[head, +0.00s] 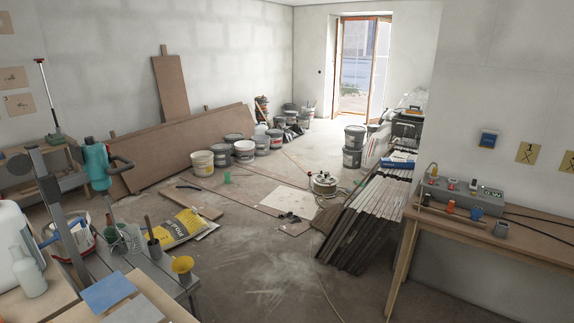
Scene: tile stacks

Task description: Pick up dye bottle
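I cannot tell for sure which item is the dye bottle. A pale translucent bottle (29,275) stands upright at the lower left. A yellow funnel-like item (182,266) stands on the left bench. My gripper is not in view.
Dark-edged tiles or boards (368,215) lean beside the right workbench. A yellow bag (180,229), a cable reel (324,184) and several buckets (202,162) are on the floor. The teal mixer (97,166) stands left. The middle foreground floor is mostly clear.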

